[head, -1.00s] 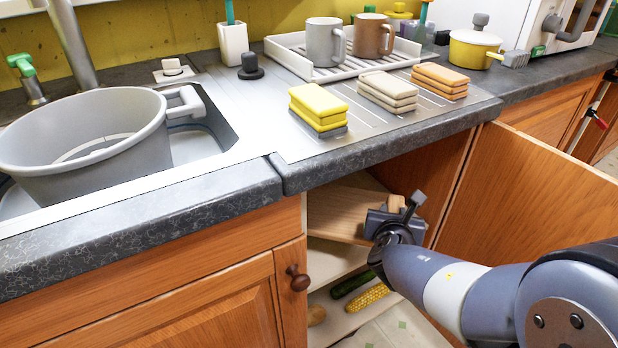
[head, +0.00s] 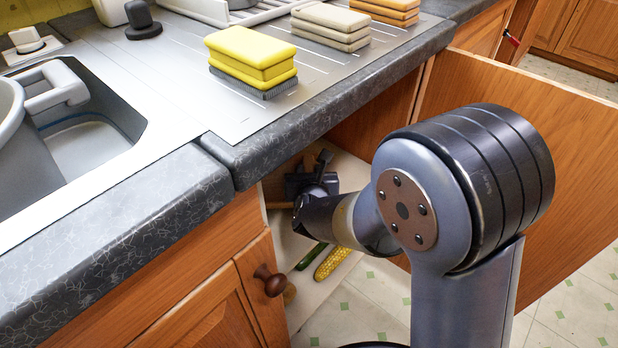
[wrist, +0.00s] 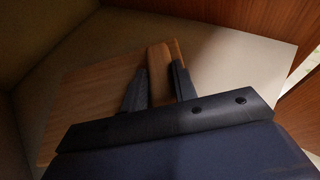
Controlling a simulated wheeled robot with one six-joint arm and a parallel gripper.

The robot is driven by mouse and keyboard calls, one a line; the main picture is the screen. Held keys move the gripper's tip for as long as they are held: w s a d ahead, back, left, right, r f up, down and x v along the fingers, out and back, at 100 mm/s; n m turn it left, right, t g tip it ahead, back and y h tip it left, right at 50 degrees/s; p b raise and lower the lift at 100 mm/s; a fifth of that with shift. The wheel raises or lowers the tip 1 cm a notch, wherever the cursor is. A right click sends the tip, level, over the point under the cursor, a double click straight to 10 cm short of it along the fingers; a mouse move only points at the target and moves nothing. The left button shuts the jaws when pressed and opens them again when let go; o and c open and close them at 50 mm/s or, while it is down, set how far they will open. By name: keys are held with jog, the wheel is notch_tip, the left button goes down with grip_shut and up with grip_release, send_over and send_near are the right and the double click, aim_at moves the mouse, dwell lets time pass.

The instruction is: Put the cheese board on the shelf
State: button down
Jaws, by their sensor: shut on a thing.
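The cheese board, a flat piece of light-brown wood, is inside the open cupboard under the counter. In the wrist view, the board (wrist: 92,95) spreads to the left, and a wooden part of it lies between the fingers of my gripper (wrist: 160,88). My gripper is shut on that part. In the head view, my gripper (head: 312,178) is inside the cupboard opening, below the counter edge. There the board is mostly hidden by my gripper and the counter. A pale shelf surface (wrist: 240,65) shows to the right of the board; I cannot tell whether the board touches it.
The open cupboard door (head: 560,160) stands to the right. A corn cob (head: 332,262) and a green vegetable (head: 311,256) lie low in the cupboard. Stacked yellow sponges (head: 250,58) sit on the counter.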

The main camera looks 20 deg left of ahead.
jog(key=shift+f, duration=0.2)
jog(key=c, duration=1.1)
grip_release()
jog(key=shift+s+r, duration=0.2)
jog(key=shift+s, duration=0.05)
jog(key=p+v, duration=0.3)
jog(key=v, duration=0.8)
jog(key=shift+s+d+p, duration=0.2)
jog(key=shift+p, duration=0.2)
